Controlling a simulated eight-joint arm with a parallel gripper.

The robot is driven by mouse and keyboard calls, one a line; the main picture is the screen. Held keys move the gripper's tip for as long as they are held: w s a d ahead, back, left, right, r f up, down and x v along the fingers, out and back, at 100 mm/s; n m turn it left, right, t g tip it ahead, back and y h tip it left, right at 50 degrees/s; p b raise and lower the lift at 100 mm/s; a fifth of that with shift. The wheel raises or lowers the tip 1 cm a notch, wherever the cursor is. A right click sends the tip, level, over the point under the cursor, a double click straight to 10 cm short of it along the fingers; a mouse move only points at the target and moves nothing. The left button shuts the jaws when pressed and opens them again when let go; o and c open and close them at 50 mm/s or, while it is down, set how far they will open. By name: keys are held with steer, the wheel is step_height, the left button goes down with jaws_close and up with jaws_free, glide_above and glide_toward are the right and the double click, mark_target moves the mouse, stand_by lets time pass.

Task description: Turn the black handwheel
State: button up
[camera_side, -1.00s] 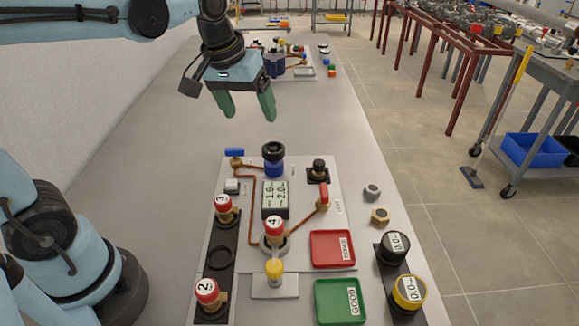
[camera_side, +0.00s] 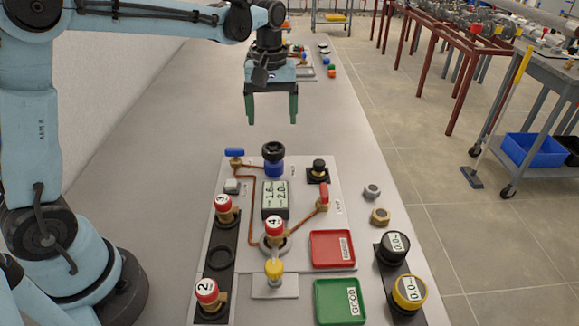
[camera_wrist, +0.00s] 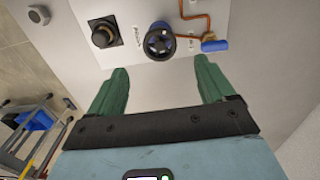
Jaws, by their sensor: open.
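The black handwheel (camera_side: 273,150) sits on top of a blue valve body (camera_side: 274,169) at the back of the grey panel. In the wrist view the handwheel (camera_wrist: 160,41) shows from above as a spoked black ring. My gripper (camera_side: 272,121) has two green fingers pointing down, spread apart and empty. In the side view they hang above the handwheel, apparently somewhat behind it. In the wrist view the handwheel lies beyond the fingertips, about midway across the gap of my gripper (camera_wrist: 160,68). Nothing touches the handwheel.
A blue lever valve (camera_side: 235,153) stands left of the handwheel, and a black knob (camera_side: 319,166) right of it. A digital display (camera_side: 275,199), a red lever (camera_side: 323,197), numbered red-topped valves, and red (camera_side: 333,249) and green (camera_side: 340,301) trays lie nearer. Bare table surrounds the panel's back.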

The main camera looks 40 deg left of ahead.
mark_target(273, 147)
step_height(273, 147, down, 8)
steer(key=shift+r, duration=0.1)
steer(key=shift+c, duration=0.3)
steer(key=c, duration=1)
